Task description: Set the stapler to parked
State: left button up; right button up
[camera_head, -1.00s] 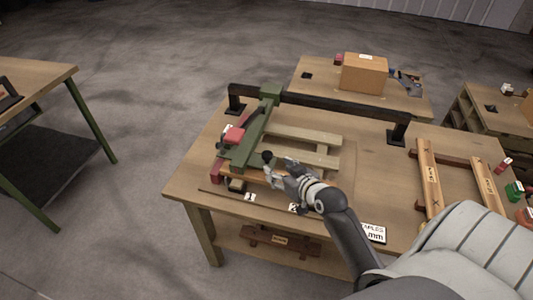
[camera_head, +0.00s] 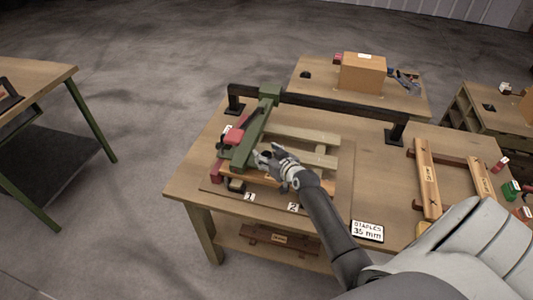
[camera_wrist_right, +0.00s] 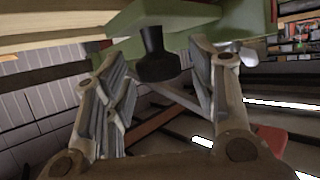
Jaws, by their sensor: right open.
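The green stapler (camera_head: 252,132) hangs on a black rail (camera_head: 335,108) near the rail's left end, with a red block (camera_head: 233,137) at its left side. Its black knob (camera_wrist_right: 158,58) shows in the right wrist view, under the green body and between my fingers. My right gripper (camera_head: 264,158) is open at the front end of the stapler, around the knob; in the wrist view its fingers (camera_wrist_right: 155,75) stand apart on both sides, with gaps visible. In the head view the hand partly hides the knob. My left gripper is not in view.
A pale wooden frame (camera_head: 300,133) lies under the rail, right of the stapler. Number cards (camera_head: 293,207) and a "staples 35 mm" sign (camera_head: 368,231) lie at the table front. Wooden beams (camera_head: 427,180) lie to the right. The tabletop (camera_head: 375,165) between is clear.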

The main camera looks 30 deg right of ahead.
jog(key=shift+w+f, duration=0.2)
jog(key=shift+w, duration=0.2)
grip_shut()
